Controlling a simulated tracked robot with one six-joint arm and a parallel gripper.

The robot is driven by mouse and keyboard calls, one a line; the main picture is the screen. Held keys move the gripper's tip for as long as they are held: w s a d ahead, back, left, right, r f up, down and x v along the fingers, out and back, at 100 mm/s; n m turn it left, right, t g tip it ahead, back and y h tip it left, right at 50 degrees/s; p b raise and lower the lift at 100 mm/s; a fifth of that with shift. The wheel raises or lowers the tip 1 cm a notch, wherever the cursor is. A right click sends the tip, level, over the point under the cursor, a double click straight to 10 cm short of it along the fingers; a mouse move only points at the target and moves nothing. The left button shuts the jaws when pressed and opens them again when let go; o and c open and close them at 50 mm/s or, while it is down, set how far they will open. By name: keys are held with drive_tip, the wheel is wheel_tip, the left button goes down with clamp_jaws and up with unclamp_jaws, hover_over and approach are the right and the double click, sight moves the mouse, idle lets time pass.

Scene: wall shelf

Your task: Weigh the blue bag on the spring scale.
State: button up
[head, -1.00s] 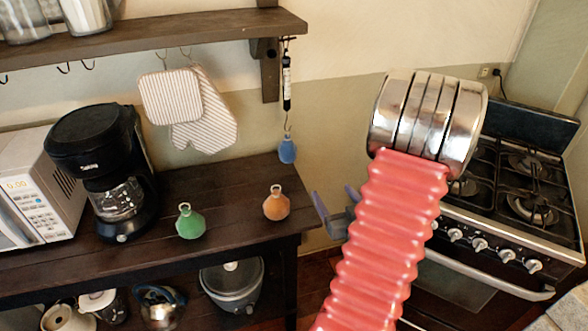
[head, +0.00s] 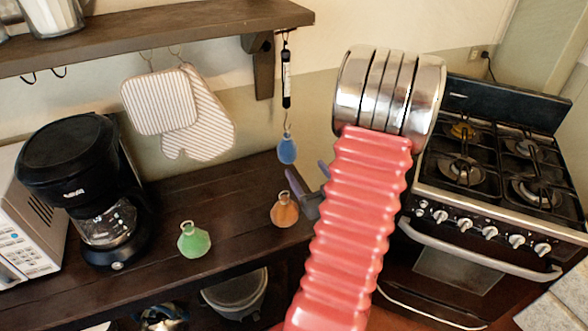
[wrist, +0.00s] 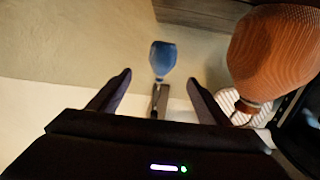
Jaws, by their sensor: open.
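The blue bag (head: 287,150) hangs below the spring scale (head: 287,80), by its hook, clear of the counter. The scale hangs upright from the right end of the wall shelf. My gripper (head: 306,172) is open and empty, a little right of and below the blue bag in the head view; my red arm hides part of it. In the wrist view, which looks upside down, the blue bag (wrist: 163,57) shows beyond and between the spread fingers (wrist: 160,80), apart from them. The scale's reading is too small to tell.
An orange bag (head: 284,211) and a green bag (head: 193,240) stand on the dark counter (head: 240,215). The orange bag is close to my gripper. A coffee maker (head: 85,185) and microwave stand left. Oven mitts (head: 185,110) hang under the shelf (head: 150,35). A stove (head: 480,200) is right.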

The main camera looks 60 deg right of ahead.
sight(287, 147)
drive_tip(key=shift+w, duration=0.3)
drive_tip(key=x, duration=1.3)
drive_tip(key=shift+w+d, duration=0.1)
drive_tip(key=shift+w, duration=0.25)
drive_tip(key=shift+c, duration=0.3)
drive_tip(key=c, duration=1.2)
